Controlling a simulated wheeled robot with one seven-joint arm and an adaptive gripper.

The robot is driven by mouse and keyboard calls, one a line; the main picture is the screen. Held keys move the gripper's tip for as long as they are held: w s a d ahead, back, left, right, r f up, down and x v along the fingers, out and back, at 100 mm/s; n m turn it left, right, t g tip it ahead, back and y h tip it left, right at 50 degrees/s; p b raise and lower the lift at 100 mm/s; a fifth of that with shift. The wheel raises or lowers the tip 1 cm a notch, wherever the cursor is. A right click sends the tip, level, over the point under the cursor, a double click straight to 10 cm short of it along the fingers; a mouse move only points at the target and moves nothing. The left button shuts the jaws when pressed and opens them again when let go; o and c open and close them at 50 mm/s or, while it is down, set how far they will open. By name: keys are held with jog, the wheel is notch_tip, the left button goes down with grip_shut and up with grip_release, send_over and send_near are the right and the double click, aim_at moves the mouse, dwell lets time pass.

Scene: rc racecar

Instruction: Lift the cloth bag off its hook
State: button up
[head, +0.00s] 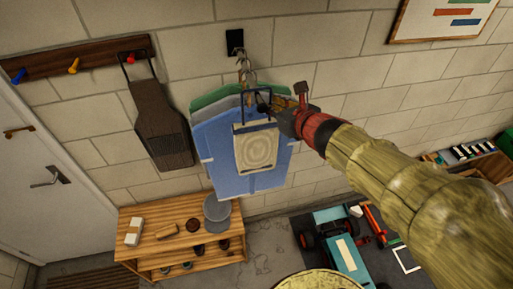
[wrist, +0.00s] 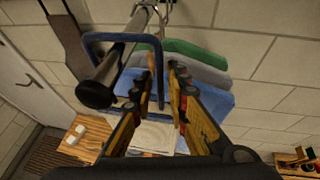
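A small cream bag (head: 257,149) with a round pattern hangs in front of blue cloth in the head view. Its dark blue strap (wrist: 120,37) loops over a grey rod with a black end (wrist: 97,93) in the wrist view. The cream panel (wrist: 155,137) shows low between my fingers there. My gripper (wrist: 161,85) is at the strap's right side, its fingers apart. The strap's right leg runs down between them, with gaps visible. In the head view my gripper (head: 272,106) is at the strap's upper right and partly hides it.
Blue (head: 217,150), grey and green cloths hang behind the bag from a black wall plate (head: 235,40). A dark brown bag (head: 160,118) hangs from a peg rail (head: 75,58) at left. A wooden shelf (head: 180,255) and a racecar (head: 345,255) are below.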

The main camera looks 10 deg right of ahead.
jog(key=shift+w+a+f, duration=0.1)
jog(key=shift+w+f, duration=0.15)
jog(key=shift+w, duration=0.3)
jog(key=shift+s, duration=0.1)
jog(key=shift+c, duration=0.4)
grip_shut()
jog(key=shift+r, duration=0.1)
